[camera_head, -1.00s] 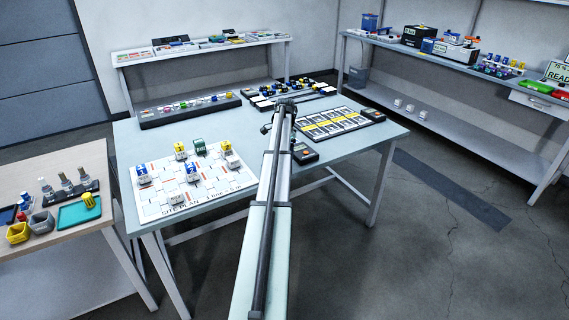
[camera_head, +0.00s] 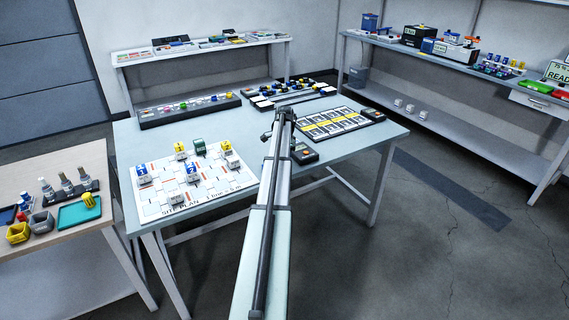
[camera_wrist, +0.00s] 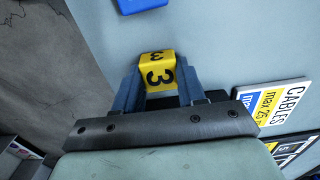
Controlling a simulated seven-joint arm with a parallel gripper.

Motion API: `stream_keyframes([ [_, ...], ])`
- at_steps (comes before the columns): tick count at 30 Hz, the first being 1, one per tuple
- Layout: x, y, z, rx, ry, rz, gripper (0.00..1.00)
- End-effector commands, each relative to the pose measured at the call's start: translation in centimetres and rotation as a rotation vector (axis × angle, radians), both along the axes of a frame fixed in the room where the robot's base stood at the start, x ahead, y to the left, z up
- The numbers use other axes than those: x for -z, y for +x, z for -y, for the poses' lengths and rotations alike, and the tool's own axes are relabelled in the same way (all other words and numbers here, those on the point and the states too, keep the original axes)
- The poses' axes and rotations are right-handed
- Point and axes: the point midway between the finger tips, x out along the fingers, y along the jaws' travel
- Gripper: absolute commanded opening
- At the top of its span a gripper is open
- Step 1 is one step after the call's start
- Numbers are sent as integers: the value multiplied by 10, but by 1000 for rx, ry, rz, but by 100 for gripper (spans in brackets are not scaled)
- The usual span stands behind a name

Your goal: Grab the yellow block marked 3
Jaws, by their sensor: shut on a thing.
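The yellow block marked 3 (camera_wrist: 157,73) is between the two blue-grey fingers of my gripper (camera_wrist: 157,92) in the wrist view. The fingers touch it on both sides, and its black 3 shows on two faces. My gripper is shut on it above the pale blue tabletop (camera_wrist: 215,45); I cannot tell whether the block is clear of the table. In the head view my arm hides the block and the fingers.
A site plan board (camera_head: 153,205) with several blocks lies left of my arm. A card grid (camera_head: 332,124) lies to the right, near a dark box (camera_head: 304,153). A long rack (camera_head: 190,109) stands behind. A CABLES sign (camera_wrist: 272,103) is close to my gripper.

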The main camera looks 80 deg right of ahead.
Motion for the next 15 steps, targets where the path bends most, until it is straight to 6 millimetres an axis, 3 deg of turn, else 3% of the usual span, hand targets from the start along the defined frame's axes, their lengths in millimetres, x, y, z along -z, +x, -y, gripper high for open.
stream_keyframes([
  [4, 0, 0, 0, 0, 0, 0, 10],
  [11, -1, 0, 0, 0, 0, 0, 10],
  [15, -13, 0, 0, 0, -1, 0, 10],
])
